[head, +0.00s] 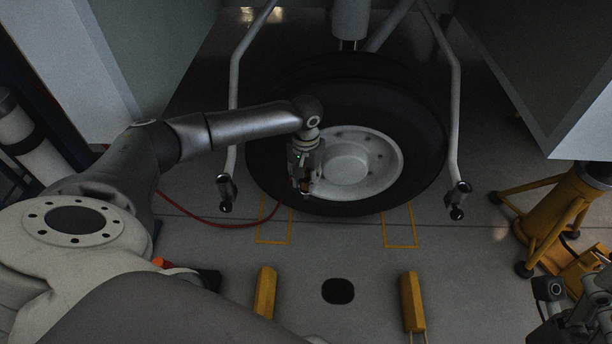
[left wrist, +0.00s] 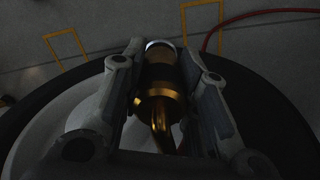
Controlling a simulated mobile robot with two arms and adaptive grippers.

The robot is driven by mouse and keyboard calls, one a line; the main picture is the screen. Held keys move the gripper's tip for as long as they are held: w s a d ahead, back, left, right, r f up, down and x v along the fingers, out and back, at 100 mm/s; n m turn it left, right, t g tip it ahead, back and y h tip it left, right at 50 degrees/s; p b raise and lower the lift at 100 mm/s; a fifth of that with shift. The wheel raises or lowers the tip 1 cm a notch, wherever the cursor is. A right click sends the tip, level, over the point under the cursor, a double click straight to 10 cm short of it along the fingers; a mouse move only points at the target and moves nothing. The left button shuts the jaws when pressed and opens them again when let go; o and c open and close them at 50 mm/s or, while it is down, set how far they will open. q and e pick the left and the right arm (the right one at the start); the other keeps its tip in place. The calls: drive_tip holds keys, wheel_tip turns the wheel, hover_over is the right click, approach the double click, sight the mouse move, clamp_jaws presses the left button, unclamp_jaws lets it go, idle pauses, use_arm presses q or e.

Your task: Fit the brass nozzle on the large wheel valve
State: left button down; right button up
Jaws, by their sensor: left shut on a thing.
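My left gripper (head: 306,190) is shut on the brass nozzle (left wrist: 160,102), in front of the lower left of the large wheel's pale hub (head: 347,163). In the left wrist view the nozzle lies between the two fingers (left wrist: 160,85), with a dark middle band, a bright far end and a curved brass stem at the near end. The wheel's black tyre (head: 425,150) stands upright on the floor. I cannot make out the valve, nor whether the nozzle touches it. Grey parts at the lower right edge seem to be my right gripper (head: 572,312); its jaws are unclear.
A red hose (head: 215,222) runs along the floor to the wheel's left. Pale struts (head: 456,110) flank the wheel. Two yellow chocks (head: 412,300) lie in front. A yellow jack stand (head: 560,210) is at the right. The floor between the chocks and wheel is mostly clear.

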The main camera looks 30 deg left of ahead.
use_arm(q)
drive_tip(key=shift+f, duration=0.6)
drive_tip(key=c, duration=1.4)
unclamp_jaws()
